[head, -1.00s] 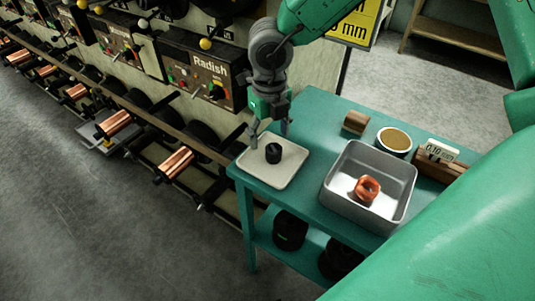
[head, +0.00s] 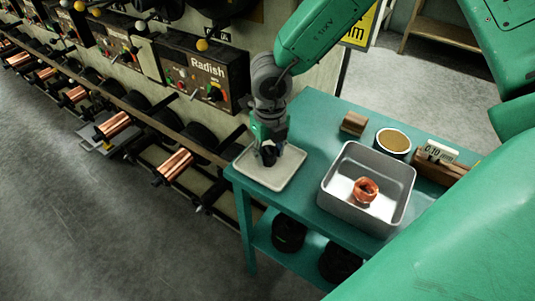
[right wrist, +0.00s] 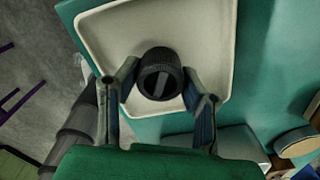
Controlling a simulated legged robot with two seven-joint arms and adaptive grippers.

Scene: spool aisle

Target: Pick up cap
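The cap (right wrist: 161,74) is a small black cylinder with ridged sides and a slot across its top. It is in the pale shallow tray (right wrist: 103,30) on the teal cart. In the head view the cap (head: 269,158) is partly covered by my right gripper (head: 270,150). In the right wrist view, my right gripper's fingers (right wrist: 160,77) are on either side of the cap, with no clear gap, and look shut on it. I see no lift above the tray (head: 267,184). My left gripper is not in view.
A grey metal bin (head: 335,205) with a copper-coloured ring (head: 366,190) stands right of the tray. A round tin (head: 393,141), a wooden block (head: 353,123) and a 0.10 mm label (head: 440,151) are behind it. Machines with copper spools (head: 174,166) line the left.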

